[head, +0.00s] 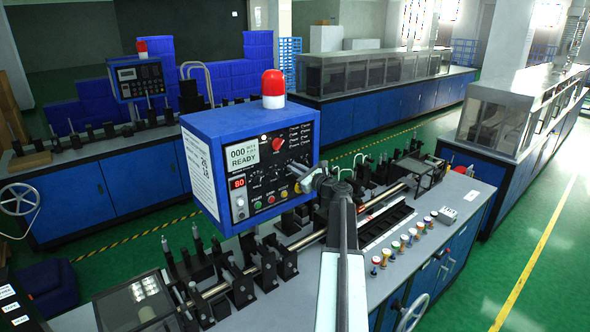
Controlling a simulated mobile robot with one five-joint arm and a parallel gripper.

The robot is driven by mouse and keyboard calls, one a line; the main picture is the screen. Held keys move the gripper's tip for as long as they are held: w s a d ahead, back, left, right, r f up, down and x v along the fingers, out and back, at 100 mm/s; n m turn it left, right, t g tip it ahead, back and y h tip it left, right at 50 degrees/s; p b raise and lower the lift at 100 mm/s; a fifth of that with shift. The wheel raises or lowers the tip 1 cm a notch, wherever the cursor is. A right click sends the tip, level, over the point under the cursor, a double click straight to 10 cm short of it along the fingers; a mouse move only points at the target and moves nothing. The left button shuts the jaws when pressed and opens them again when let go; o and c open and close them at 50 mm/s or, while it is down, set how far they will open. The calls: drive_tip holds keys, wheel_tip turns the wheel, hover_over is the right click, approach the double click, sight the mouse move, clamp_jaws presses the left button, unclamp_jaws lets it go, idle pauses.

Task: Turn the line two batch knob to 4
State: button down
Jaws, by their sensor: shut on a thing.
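A blue control box (252,160) stands in the middle, with a black front panel facing right. A red pointer knob (278,144) sits on the upper part of the panel, beside rows of small white labels too small to read. My gripper (309,182) is at the panel's lower right, shut on what looks like a small knob there. The jaws hide this knob and its scale, so its setting cannot be read. A white display (242,154) shows 000 and READY. A red display (238,183) shows 80. Coloured buttons (257,205) line the panel's lower edge.
A red beacon (273,84) stands on the box. A second blue box (137,79) is at the far left. Green floor (545,265) is free at right.

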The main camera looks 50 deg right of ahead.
drive_tip(key=n, duration=0.7)
drive_tip(key=f+n+b, duration=0.1)
drive_tip(key=n, duration=0.3)
drive_tip(key=shift+a, duration=0.4)
drive_tip(key=shift+n, duration=0.3)
drive_tip(key=c, duration=1.5)
unclamp_jaws()
drive_tip(key=s, duration=0.7)
drive_tip(key=shift+s+a, duration=0.35)
drive_tip(key=shift+a, duration=0.1)
